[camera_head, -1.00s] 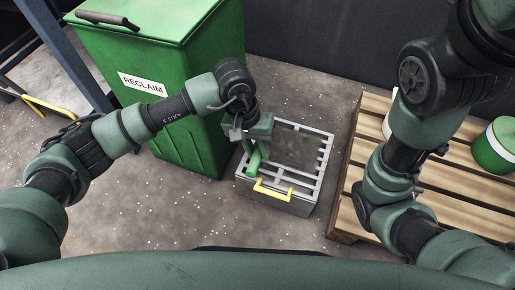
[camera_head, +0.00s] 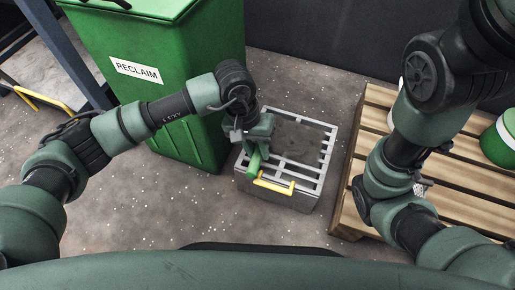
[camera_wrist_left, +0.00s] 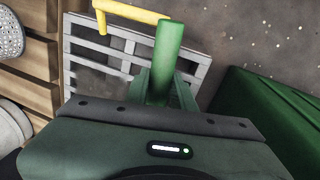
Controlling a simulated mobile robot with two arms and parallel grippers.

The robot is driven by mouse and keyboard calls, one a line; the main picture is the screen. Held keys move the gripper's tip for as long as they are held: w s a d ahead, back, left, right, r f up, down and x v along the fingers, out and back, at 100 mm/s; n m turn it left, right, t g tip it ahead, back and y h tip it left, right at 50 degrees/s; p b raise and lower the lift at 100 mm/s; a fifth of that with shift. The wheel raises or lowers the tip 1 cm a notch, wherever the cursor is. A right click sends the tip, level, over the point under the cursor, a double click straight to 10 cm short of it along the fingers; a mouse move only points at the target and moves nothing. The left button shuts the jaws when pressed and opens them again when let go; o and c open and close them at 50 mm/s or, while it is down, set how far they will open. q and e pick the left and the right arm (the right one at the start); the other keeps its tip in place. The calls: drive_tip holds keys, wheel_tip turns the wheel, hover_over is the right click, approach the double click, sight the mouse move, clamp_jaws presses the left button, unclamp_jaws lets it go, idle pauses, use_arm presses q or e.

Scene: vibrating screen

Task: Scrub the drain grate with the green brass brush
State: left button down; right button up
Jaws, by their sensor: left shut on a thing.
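The drain grate (camera_head: 314,184) is a grey slotted frame with a dark area in its middle, on top of a grey block on the floor. A yellow handle (camera_head: 273,187) is at its near side. My left gripper (camera_head: 257,147) is over the grate's left side, shut on the green brush (camera_head: 254,163). The brush's green handle (camera_wrist_left: 165,60) sticks out of the jaws in the left wrist view, with the grate (camera_wrist_left: 105,58) beyond it. The bristles are hidden, so I cannot tell whether they touch the grate. My right arm rises out of the picture; its gripper is not in view.
A green RECLAIM bin (camera_head: 175,60) stands close behind my left arm. A wooden pallet (camera_head: 345,205) stands right of the grate, with a green and white tub (camera_head: 498,140) on it. A shiny grey thing (camera_head: 421,187) is partly hidden behind my right arm. The floor in front is clear.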

use_arm(q)
drive_tip(key=shift+f+b, duration=0.5)
drive_tip(key=shift+f, duration=0.1)
drive_tip(key=c, duration=1.5)
unclamp_jaws()
drive_tip(key=shift+o, duration=0.2)
drive_tip(key=shift+r, duration=0.4)
clamp_jaws()
